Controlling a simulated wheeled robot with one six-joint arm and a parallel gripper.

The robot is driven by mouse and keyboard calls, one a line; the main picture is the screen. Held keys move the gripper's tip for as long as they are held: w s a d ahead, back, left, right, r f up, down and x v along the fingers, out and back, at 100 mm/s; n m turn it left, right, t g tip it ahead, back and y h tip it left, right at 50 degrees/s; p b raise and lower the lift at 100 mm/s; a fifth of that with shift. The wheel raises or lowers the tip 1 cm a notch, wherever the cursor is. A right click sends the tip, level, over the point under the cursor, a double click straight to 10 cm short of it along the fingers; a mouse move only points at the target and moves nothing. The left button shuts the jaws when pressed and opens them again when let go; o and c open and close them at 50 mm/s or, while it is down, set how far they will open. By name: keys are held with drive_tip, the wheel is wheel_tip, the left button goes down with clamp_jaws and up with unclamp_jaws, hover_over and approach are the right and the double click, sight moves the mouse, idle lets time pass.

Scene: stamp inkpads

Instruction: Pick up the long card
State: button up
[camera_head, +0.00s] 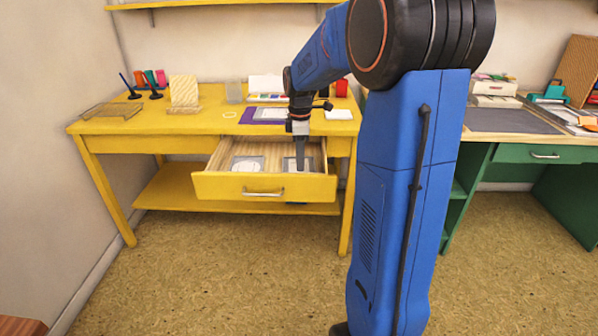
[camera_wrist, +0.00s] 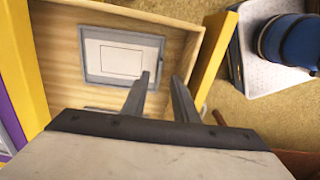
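The yellow drawer (camera_head: 222,188) is pulled open. In it lie a grey-framed piece with a white round shape (camera_head: 248,164) at left and another grey-framed piece (camera_head: 290,163) at right. In the wrist view, a grey-framed piece (camera_wrist: 95,68) holds a white face with a thin rectangle outline; I cannot tell whether this is the long card. My gripper (camera_head: 300,167) points down into the right part of the drawer. In the wrist view, my gripper (camera_wrist: 161,77) has its fingers apart with nothing visible between them, close to the frame's right edge.
The drawer's walls and yellow front (camera_wrist: 216,52) stand close around my fingers. A green desk (camera_head: 545,155) stands at right.

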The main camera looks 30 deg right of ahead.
drive_tip(key=shift+f, duration=2.7)
clamp_jaws()
